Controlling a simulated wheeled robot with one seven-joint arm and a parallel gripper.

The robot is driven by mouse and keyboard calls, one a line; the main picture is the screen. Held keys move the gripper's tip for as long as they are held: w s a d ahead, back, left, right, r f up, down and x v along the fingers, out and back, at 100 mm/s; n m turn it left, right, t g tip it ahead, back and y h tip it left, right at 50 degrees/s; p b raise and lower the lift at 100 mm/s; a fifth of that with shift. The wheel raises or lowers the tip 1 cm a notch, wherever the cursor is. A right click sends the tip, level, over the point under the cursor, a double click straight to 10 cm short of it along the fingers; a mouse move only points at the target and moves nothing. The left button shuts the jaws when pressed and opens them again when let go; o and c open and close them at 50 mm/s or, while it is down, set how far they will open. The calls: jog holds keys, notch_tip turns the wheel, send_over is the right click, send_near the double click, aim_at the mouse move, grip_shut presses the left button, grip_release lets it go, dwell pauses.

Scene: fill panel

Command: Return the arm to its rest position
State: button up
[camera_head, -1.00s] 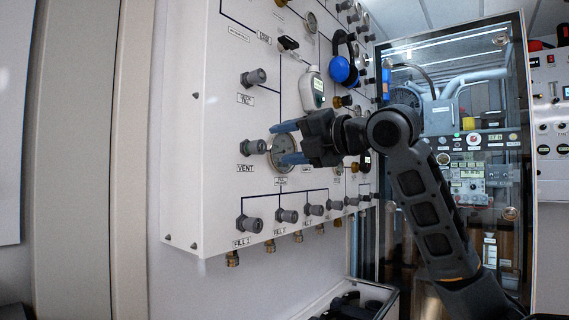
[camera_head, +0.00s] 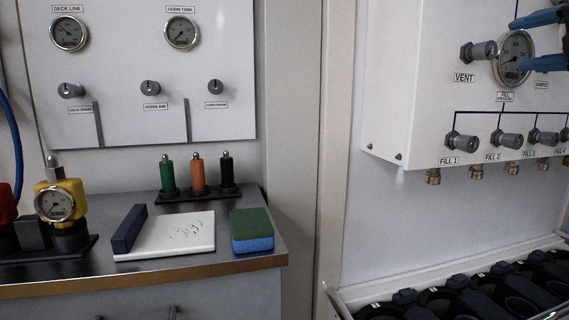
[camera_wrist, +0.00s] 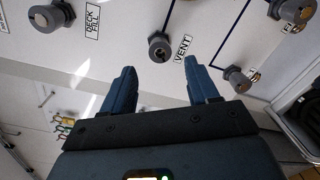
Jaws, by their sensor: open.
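My gripper (camera_wrist: 158,85) is open and empty in the wrist view, with its two blue fingers apart. The VENT knob (camera_wrist: 160,48) shows beyond and between the fingertips, with the white fill panel (camera_wrist: 120,60) behind it. I cannot tell the exact gap to the panel. In the head view only the blue fingers (camera_head: 545,40) show at the top right edge, in front of the panel beside the round gauge (camera_head: 514,58). The rest of my arm is out of that view.
The panel's lower row has the FILL knobs (camera_head: 462,142). A crate (camera_head: 345,300) of dark gear stands below.

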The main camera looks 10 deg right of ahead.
jog(key=w+a+f+m+t, duration=0.1)
jog(key=a+f+m, duration=0.2)
jog(key=f+m, duration=0.3)
jog(key=a+f+m+t, duration=0.1)
jog(key=a+f+m, duration=0.2)
jog(key=f, duration=0.6)
jog(key=w+a+f+m, duration=0.1)
jog(key=a+f+m, duration=0.2)
jog(key=f+m, duration=0.3)
jog(key=s+a+f+m+g+h, duration=0.1)
jog(key=s+a+f+m, duration=0.35)
jog(key=f, duration=0.55)
jog(key=s+a+f+m+g+h, duration=0.1)
jog(key=s+a+f+m+h, duration=0.15)
jog(key=s+a+f, duration=0.55)
jog(key=s+a+f+m+g+y, duration=0.1)
jog(key=s+a+f+m, duration=0.15)
jog(key=s+f, duration=0.8)
jog(key=s+a+r+g+y, duration=0.2)
jog(key=s, duration=1.5)
notch_tip(320, 180, up, 15)
jog(key=p, duration=1.5)
jog(key=shift+d+r, duration=0.15)
jog(key=shift+d, duration=0.05)
jog(key=shift+n+y, duration=0.25)
